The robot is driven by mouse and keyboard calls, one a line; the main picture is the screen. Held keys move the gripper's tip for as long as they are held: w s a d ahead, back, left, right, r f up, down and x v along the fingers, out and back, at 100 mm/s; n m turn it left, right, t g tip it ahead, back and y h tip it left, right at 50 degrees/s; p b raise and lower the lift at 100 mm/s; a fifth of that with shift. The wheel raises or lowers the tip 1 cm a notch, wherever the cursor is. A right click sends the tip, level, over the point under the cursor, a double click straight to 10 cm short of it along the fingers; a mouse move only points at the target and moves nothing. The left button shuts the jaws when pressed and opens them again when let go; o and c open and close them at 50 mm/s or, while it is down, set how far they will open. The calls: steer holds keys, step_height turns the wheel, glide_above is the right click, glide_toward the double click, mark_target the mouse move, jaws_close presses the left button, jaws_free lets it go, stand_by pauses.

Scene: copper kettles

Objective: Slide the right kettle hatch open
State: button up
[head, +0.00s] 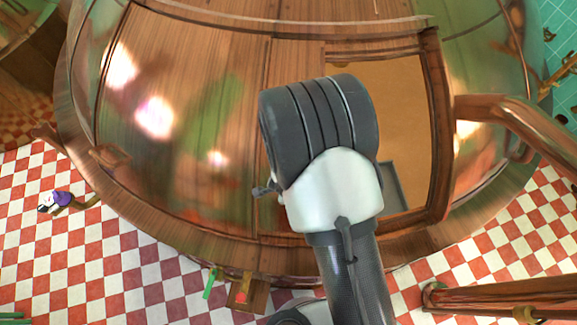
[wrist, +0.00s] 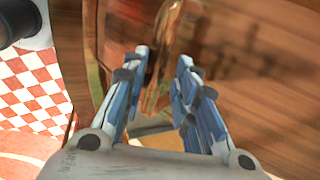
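The large copper kettle (head: 180,130) fills most of the head view. On its right side is a framed opening (head: 395,110) with a tan-orange interior showing. A wooden-looking hatch panel (head: 297,62) stands at the left of this opening, so the hatch is at least partly open. My arm covers the middle of the panel and part of the opening. In the wrist view my gripper (wrist: 164,59) has its two blue-grey fingers apart. A shiny copper handle (wrist: 157,92) shows between and beyond the fingers; I cannot tell whether they touch it. The head view hides the fingers.
A copper spout or pipe (head: 515,118) juts out at the right. A wooden rail (head: 490,297) lies at the lower right. A small purple-and-white figure (head: 60,201) is on the red-and-white checkered floor (head: 110,255) at the left.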

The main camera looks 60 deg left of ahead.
steer(key=shift+o, duration=1.1)
steer(key=shift+f, duration=0.1)
steer(key=shift+s+d, duration=0.1)
steer(key=shift+s, duration=0.05)
steer(key=v, duration=1.2)
